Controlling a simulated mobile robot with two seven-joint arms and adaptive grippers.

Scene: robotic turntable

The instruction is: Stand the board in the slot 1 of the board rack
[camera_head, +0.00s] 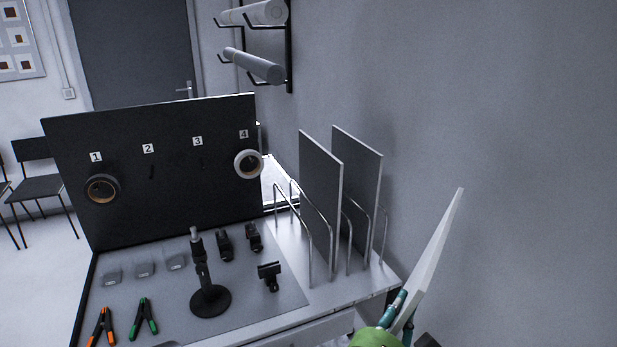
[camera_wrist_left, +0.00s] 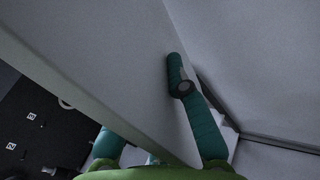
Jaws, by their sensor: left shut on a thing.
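A thin pale board (camera_head: 437,252) stands tilted at the lower right of the head view, with its edge towards me. My left gripper (camera_head: 403,311), green with teal fingers, is shut on its lower part. In the left wrist view the board (camera_wrist_left: 120,65) fills much of the left and middle, with one teal finger on its right face; the other finger is partly hidden behind it. The wire board rack (camera_head: 310,256) is to the left of the held board, apart from it. Two grey boards (camera_head: 320,185) (camera_head: 359,165) stand in it. No slot numbers are readable on the rack. My right gripper is out of view.
The grey wall (camera_head: 520,150) is close on the right. A black panel (camera_head: 170,195) with numbered labels and two tape rolls stands behind the table. A small stand (camera_head: 210,298), clamps and other small items occupy the table left of the rack.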

